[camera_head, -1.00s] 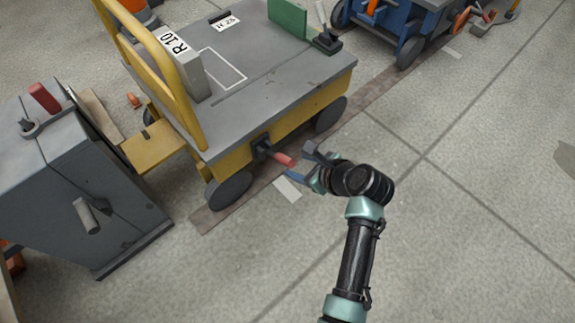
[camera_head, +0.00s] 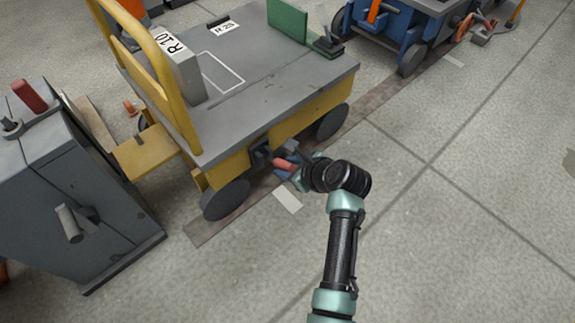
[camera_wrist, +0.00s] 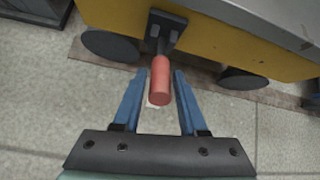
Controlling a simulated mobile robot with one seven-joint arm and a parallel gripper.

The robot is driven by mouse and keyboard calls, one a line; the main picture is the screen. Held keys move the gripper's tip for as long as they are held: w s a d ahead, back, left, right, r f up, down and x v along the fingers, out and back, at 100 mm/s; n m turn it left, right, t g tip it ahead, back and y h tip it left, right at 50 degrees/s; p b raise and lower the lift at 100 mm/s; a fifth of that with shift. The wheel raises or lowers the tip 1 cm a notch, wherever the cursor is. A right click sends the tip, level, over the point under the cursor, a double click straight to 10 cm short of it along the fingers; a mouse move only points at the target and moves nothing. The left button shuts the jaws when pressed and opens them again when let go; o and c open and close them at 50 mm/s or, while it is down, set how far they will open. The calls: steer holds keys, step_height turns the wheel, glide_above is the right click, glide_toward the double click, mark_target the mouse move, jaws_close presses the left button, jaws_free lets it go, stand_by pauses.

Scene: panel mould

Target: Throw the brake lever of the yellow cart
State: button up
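The yellow cart (camera_head: 300,119) with a grey deck stands on the floor, its yellow side facing me. It also shows in the wrist view (camera_wrist: 118,15). Its brake lever has a red grip (camera_head: 284,164) on a dark bracket low on that side, between two wheels. In the wrist view the red grip (camera_wrist: 160,82) points toward me between the two blue fingers. My gripper (camera_wrist: 158,85) is open, with a gap visible on each side of the grip. In the head view my gripper (camera_head: 290,160) is at the lever, its fingers partly hidden.
A dark grey cabinet (camera_head: 75,190) with a red handle stands left of the cart. A blue cart (camera_head: 405,35) stands behind at the right. A brown strip (camera_head: 375,95) runs along the floor under the cart. The floor at the right is clear.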

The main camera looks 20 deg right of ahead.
jaws_close()
stand_by(1.1)
